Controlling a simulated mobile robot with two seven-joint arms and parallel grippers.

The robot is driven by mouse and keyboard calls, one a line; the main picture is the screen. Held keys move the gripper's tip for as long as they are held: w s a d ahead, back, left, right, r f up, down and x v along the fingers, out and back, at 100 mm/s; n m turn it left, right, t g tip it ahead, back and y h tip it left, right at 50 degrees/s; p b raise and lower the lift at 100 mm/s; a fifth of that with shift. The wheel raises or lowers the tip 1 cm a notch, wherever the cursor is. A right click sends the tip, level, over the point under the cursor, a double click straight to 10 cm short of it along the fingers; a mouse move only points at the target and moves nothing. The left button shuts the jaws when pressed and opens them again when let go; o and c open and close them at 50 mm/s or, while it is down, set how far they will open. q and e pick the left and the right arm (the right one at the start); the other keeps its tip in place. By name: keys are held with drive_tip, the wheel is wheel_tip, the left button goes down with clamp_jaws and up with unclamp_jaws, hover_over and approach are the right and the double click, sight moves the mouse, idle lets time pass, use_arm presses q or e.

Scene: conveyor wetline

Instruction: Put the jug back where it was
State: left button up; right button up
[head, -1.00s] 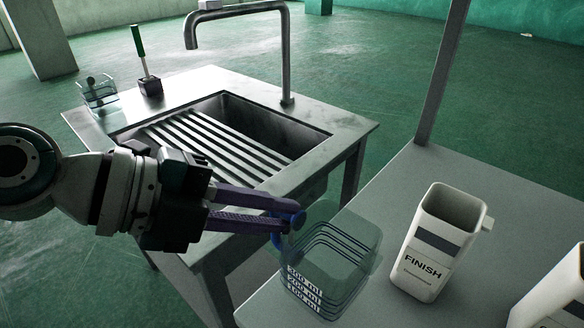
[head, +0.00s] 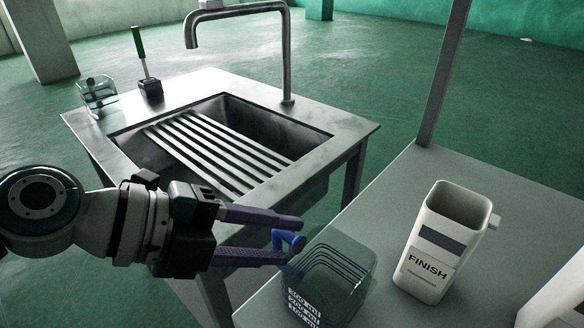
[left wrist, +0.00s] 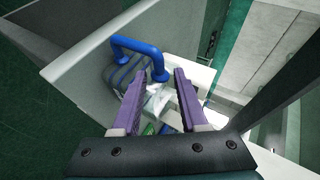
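The clear jug (head: 345,290) with volume marks and a blue handle (head: 288,241) stands at the near left corner of the grey table. My left gripper (head: 293,240) is open, with its purple fingers apart and the tips close to the handle. In the left wrist view the blue handle (left wrist: 138,46) lies just ahead of the open fingers (left wrist: 161,70), with one end of it between the tips. I cannot tell whether a finger still touches it. My right gripper is not in view.
A white FINISH container (head: 437,245) stands right of the jug, and another white container (head: 560,300) is cut off at the right edge. A steel sink table (head: 345,128) with a tap (head: 287,60) stands behind. A post (head: 443,75) rises from the grey table (head: 500,190).

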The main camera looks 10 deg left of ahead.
use_arm(q)
drive_tip(key=shift+r, duration=0.15)
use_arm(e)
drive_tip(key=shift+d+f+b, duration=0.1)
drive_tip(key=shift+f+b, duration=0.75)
use_arm(q)
drive_tip(key=v, duration=1.2)
drive_tip(key=s+d+f+n+g+y, duration=0.25)
drive_tip(key=s+d+f+n, duration=0.35)
drive_tip(key=s+n, duration=0.3)
drive_tip(key=s+a+f+n+y, duration=0.1)
drive_tip(key=a+n+y, duration=0.3)
drive_tip(key=n, duration=0.4)
drive_tip(key=s+a+f+n+y, duration=0.1)
drive_tip(key=s+a+n+y, duration=0.3)
drive_tip(key=a+n, duration=0.2)
drive_tip(key=n, duration=0.2)
drive_tip(key=shift+s+n+t, duration=0.25)
drive_tip(key=shift+n+t, duration=0.1)
drive_tip(key=shift+n, duration=0.05)
